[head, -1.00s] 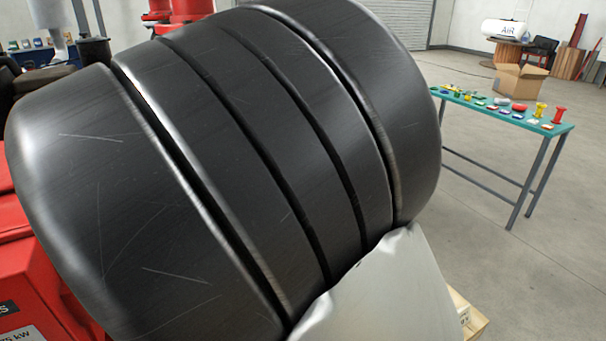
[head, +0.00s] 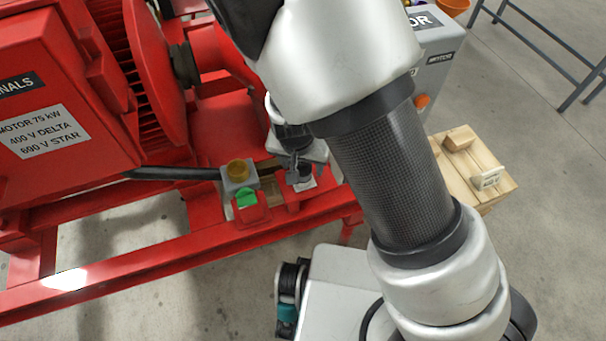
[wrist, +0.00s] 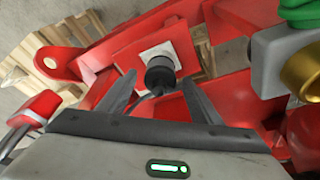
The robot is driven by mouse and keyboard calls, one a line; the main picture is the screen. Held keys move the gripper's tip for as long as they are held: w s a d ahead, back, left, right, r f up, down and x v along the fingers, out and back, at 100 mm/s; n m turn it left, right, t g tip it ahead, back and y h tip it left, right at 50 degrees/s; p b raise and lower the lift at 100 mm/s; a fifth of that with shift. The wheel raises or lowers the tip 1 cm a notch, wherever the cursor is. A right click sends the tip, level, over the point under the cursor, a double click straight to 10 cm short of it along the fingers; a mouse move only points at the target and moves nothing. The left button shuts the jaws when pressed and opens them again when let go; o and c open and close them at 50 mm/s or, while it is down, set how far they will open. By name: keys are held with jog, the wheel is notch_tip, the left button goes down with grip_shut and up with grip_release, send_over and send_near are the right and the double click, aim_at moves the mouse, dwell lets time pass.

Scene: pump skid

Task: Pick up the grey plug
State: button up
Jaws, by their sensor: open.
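The plug is a dark grey, short round piece (wrist: 160,72) on a white square patch on the red skid, in the upper middle of the wrist view. In the head view it shows small and partly hidden (head: 304,174) below my gripper (head: 300,160). My gripper (wrist: 160,98) is open in the wrist view, with one finger on each side of the plug in the picture. The fingertips appear near it; I cannot tell if they touch it. A thin dark line lies between the fingers, just below the plug.
A grey box with a brass-coloured cap (head: 238,168) and a green piece (head: 246,197) stand close left of my gripper in the head view. The red motor (head: 70,100) is further left. A wooden pallet (head: 490,185) lies right.

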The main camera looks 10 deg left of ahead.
jog(key=shift+w+f, duration=0.15)
jog(key=shift+f, duration=0.3)
jog(key=c, duration=1.3)
jog(key=shift+r, duration=0.1)
notch_tip(320, 180, up, 28)
jog(key=p, duration=1)
